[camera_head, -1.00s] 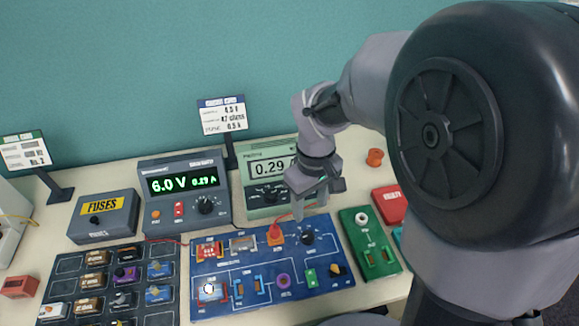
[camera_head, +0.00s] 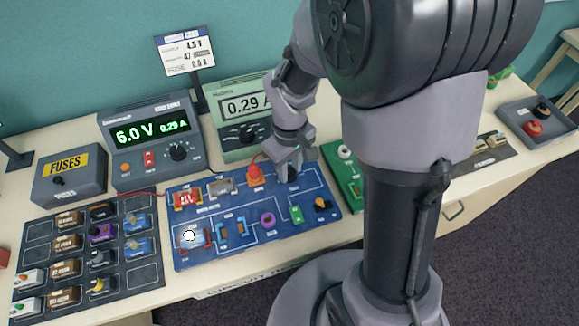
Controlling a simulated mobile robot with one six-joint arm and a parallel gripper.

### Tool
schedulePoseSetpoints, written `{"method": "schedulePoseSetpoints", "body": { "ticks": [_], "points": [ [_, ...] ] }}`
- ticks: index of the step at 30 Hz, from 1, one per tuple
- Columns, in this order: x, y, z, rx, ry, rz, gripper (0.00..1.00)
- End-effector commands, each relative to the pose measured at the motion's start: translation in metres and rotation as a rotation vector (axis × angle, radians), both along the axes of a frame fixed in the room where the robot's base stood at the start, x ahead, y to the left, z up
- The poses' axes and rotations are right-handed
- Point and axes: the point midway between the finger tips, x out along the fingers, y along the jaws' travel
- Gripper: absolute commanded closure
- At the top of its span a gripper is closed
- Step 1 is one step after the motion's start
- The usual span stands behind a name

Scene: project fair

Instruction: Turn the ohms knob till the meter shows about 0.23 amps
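The blue circuit board (camera_head: 262,238) lies on the table with several coloured parts on it. The green-grey meter (camera_head: 229,143) behind it reads 0.29, its right side hidden by my arm. My gripper (camera_head: 291,173) points down at the board's back right corner, where the black ohms knob sits. The fingers cover most of the knob, so I cannot tell whether they touch it or how far apart they are. An orange part (camera_head: 255,174) stands on the board just left of my gripper.
The dark power supply (camera_head: 150,152) shows 6.0 V and 0.29 A. A FUSES box (camera_head: 70,178) and a dark parts tray (camera_head: 88,258) are at left. A green board (camera_head: 345,165) is close right of the blue board. A grey tray (camera_head: 520,118) is far right.

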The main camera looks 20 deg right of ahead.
Motion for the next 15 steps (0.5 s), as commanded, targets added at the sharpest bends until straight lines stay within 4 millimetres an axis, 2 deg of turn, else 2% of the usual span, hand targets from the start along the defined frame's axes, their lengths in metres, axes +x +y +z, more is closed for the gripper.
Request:
{"method": "schedulePoseSetpoints", "body": {
  "ticks": [1, 3, 15],
  "points": [
    [0.0000, 0.0000, 0.0001, 0.000, 0.000, 0.000, 0.92],
    [0.0000, 0.0000, 0.0001, 0.000, 0.000, 0.000, 1.00],
    [0.0000, 0.0000, 0.0001, 0.000, 0.000, -0.094, 1.00]
  ]
}}
